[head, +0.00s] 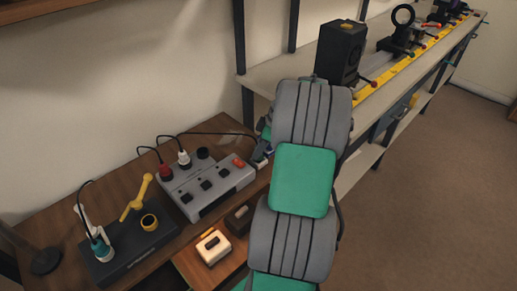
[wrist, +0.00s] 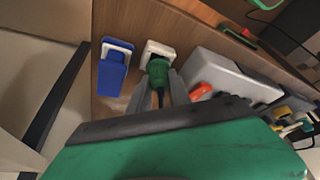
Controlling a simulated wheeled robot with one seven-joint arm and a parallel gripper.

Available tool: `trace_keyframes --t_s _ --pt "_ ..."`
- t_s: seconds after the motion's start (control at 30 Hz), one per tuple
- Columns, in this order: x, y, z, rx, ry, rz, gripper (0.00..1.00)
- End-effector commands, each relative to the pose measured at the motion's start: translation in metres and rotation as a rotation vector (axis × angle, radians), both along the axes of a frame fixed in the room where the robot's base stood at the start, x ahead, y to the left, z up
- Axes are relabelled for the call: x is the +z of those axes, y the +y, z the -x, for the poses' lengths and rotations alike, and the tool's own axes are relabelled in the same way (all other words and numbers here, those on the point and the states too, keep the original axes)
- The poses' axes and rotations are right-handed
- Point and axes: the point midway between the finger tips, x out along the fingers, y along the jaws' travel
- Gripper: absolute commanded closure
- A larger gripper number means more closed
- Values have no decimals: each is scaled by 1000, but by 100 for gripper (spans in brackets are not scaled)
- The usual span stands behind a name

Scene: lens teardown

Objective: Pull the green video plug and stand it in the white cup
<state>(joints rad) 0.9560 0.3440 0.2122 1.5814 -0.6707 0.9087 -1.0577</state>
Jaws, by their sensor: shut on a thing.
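My gripper (wrist: 160,84) is shut on the green plug (wrist: 157,70), with one grey finger on each side of it in the wrist view. The plug's far end meets a white square-rimmed piece with a dark opening, which looks like the white cup (wrist: 151,48). I cannot tell whether the plug is inside the opening or just in front of it. In the head view a small white piece (head: 260,164) shows at the right end of the grey box, beside my arm. My arm hides the plug there.
A blue holder (wrist: 113,76) stands left of the white one. The grey box (head: 205,185) with an orange switch stands close on the other side. A black box (head: 130,248) with a yellow lever is at front left. Several cables loop behind. A bench (head: 285,75) stands behind.

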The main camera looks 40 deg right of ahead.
Motion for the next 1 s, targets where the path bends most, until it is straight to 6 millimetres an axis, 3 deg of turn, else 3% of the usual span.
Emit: trace_keyframes --t_s 0.77,0.8,1.0 --pt "-9 0 0 0 -1 1 100" --pt "-9 0 0 0 -1 1 75" --pt "-9 0 0 0 0 0 59"
